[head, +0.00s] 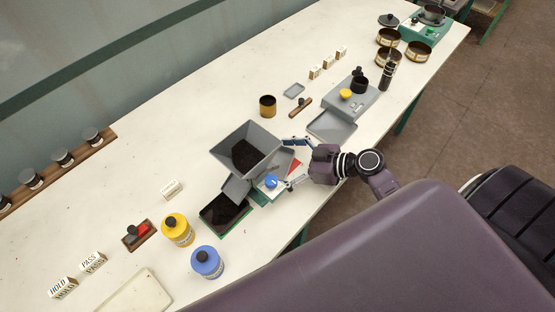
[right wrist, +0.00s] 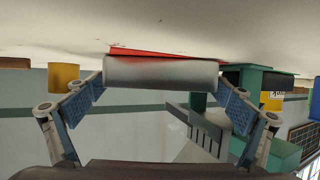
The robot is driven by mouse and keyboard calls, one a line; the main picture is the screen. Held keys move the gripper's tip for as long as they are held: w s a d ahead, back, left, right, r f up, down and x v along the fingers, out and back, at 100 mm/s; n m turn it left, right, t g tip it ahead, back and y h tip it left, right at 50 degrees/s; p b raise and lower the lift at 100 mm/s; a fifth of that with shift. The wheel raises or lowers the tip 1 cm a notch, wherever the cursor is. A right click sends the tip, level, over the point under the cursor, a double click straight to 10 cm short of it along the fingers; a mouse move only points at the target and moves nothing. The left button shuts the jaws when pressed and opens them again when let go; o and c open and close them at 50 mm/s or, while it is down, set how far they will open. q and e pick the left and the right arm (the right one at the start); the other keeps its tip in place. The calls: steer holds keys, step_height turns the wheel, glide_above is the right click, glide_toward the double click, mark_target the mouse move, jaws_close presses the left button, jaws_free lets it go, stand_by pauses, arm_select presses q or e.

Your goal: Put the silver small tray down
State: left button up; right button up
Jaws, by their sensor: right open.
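A silver small tray (head: 280,161) sits beside the grey hopper in the head view, next to a red patch. In the right wrist view a silver rounded piece (right wrist: 160,72), which looks like the tray's end, lies between the fingers with red right behind it. My right gripper (head: 295,162) is open, one finger on each side of this end. Whether the fingers touch it I cannot tell. The tray's underside is hidden. My left gripper is not in view.
The grey hopper (head: 247,136) with dark grains stands left of the gripper, above a dark-filled green-edged tray (head: 239,231). A blue-topped item (head: 271,181) is close to the lower finger. A flat grey pan (head: 333,126) and a grey scale (head: 362,101) stand to the upper right.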

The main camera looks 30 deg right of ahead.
steer(key=b+v, duration=0.3)
steer(key=v, duration=0.7)
steer(key=shift+s+d+r+b, duration=0.15)
steer(key=shift+s+d+b, duration=0.1)
steer(key=shift+d+b, duration=0.05)
steer(key=shift+s+d+r, duration=0.35)
steer(key=shift+s+r, duration=0.05)
steer(key=shift+s, duration=0.05)
stand_by(0.5)
steer(key=shift+f, duration=0.1)
stand_by(0.9)
